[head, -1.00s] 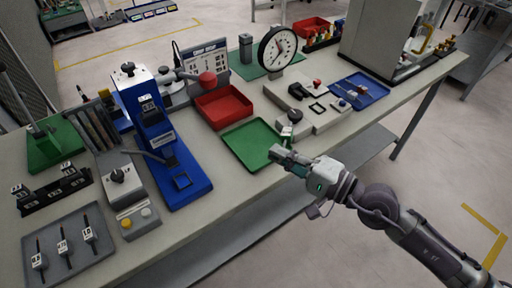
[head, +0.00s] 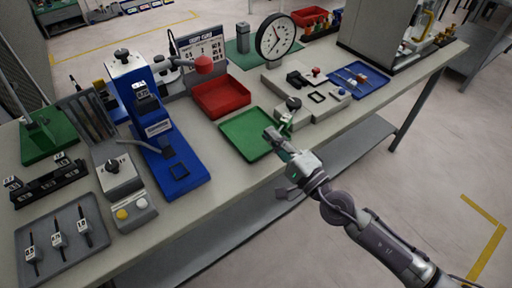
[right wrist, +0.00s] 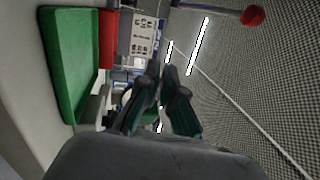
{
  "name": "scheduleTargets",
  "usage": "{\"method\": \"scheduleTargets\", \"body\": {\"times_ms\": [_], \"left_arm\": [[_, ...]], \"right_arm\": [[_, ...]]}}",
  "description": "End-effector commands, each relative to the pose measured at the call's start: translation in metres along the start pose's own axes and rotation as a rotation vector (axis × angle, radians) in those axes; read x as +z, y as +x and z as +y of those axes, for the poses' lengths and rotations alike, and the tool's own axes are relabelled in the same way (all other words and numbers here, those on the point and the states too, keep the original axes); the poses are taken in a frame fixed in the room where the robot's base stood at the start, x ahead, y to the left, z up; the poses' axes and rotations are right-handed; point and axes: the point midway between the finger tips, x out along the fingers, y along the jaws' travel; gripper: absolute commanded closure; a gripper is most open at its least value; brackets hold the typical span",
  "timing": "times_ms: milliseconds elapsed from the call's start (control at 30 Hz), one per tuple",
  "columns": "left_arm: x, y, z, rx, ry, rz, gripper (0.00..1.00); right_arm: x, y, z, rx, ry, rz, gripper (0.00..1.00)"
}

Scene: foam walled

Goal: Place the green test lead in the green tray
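The green tray (head: 232,127) lies empty near the front edge of the bench; it also shows in the right wrist view (right wrist: 66,50) at left. A small green-and-white item (head: 285,127), which may be the green test lead, is by the tray's right end. A pale green-and-white shape (right wrist: 127,98) shows partly behind a finger in the wrist view. My right gripper (head: 270,135) is close to the tray's right front edge, just left of that item. Its fingertips (right wrist: 161,68) nearly meet, with nothing clearly held between them. My left gripper is out of view.
A red tray (head: 222,112) stands behind the green one. A grey control box (head: 318,110) and a blue tray (head: 375,88) are to the right. A tall blue press (head: 183,175) stands to the left. The floor in front of the bench is free.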

Motion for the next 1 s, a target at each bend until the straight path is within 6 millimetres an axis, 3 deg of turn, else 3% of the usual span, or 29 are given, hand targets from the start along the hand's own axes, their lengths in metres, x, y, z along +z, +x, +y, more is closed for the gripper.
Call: {"method": "scheduleTargets", "body": {"times_ms": [100,300,600,1000], "left_arm": [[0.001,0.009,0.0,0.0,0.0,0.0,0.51],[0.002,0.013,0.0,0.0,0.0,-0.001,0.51],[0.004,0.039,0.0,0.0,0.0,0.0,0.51],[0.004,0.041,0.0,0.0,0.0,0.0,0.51]], "right_arm": [[0.007,0.021,0.021,-0.002,-0.001,-0.002,1.0],[0.013,0.036,0.036,0.0,-0.001,-0.001,1.0],[0.011,0.03,0.074,0.001,-0.004,-0.001,1.0],[0.011,0.029,0.079,0.001,0.0,-0.001,1.0]]}}
